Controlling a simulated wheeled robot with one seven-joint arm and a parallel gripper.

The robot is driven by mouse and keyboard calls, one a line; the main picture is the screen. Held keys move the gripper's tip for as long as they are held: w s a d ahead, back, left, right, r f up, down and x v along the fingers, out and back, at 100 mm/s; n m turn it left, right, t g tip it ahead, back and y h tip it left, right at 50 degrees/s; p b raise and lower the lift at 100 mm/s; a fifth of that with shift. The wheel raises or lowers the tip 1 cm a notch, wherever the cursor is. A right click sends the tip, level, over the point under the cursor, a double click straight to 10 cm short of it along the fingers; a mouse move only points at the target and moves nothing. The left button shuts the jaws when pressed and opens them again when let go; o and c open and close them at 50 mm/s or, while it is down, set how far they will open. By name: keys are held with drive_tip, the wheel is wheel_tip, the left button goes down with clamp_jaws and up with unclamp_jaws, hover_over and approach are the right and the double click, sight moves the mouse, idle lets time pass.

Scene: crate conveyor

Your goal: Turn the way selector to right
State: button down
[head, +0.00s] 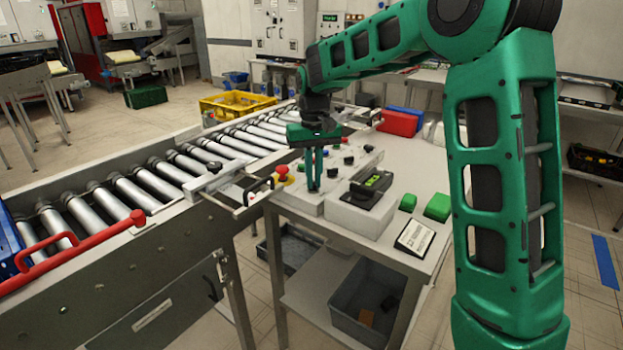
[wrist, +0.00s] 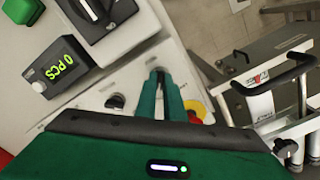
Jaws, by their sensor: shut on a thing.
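My gripper (head: 314,188) reaches straight down onto the light control panel (head: 308,202), at its front edge, to the right of the red emergency stop (head: 282,170). In the wrist view my gripper (wrist: 160,76) has its two green fingers close together, shut on a small knob at the panel. I take this knob to be the way selector. The fingers hide nearly all of it, so I cannot read which way it points. Another small black knob (wrist: 116,101) stands beside the fingers, apart from them.
A counter (wrist: 60,70) reads 0 PCS, with a large black rotary switch (wrist: 98,18) near it. Green blocks (head: 437,207) and a framed sign (head: 415,238) are on the table. The roller conveyor (head: 205,157) runs along the left. A yellow crate (head: 237,104) stands behind it.

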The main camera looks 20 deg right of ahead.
drive_tip(key=shift+w+r+m, duration=0.1)
drive_tip(key=shift+m, duration=0.5)
drive_tip(key=c, duration=1.9)
unclamp_jaws()
drive_tip(key=shift+o, duration=0.2)
wheel_tip(320, 180, up, 11)
drive_tip(key=shift+f, duration=0.2)
